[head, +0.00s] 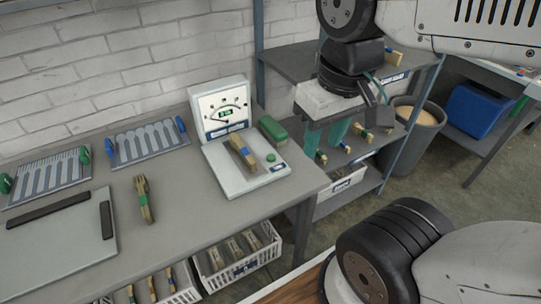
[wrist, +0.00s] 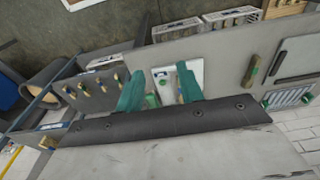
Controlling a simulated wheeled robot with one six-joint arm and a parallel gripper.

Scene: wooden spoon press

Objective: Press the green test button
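The white tester (head: 234,178) stands on the right end of the grey bench, with an upright gauge panel (head: 221,108) at its back. The round green button (head: 271,157) is on the right of its base. A bundle of wooden pieces with a blue band (head: 242,152) lies on the base, left of the button. My gripper (head: 325,137) hangs in the air right of the tester in the head view, apart from the button. Its teal fingers are spread with nothing held; in the wrist view the gripper (wrist: 160,88) has part of the tester (wrist: 166,73) visible beyond the gap.
A green block (head: 272,129) sits right beside the tester panel. A banded wooden bundle (head: 145,199), spoon racks (head: 148,145) and a grey board (head: 60,258) occupy the bench's left. White crates (head: 238,258) stand below. A shelf unit (head: 300,62) is behind my gripper.

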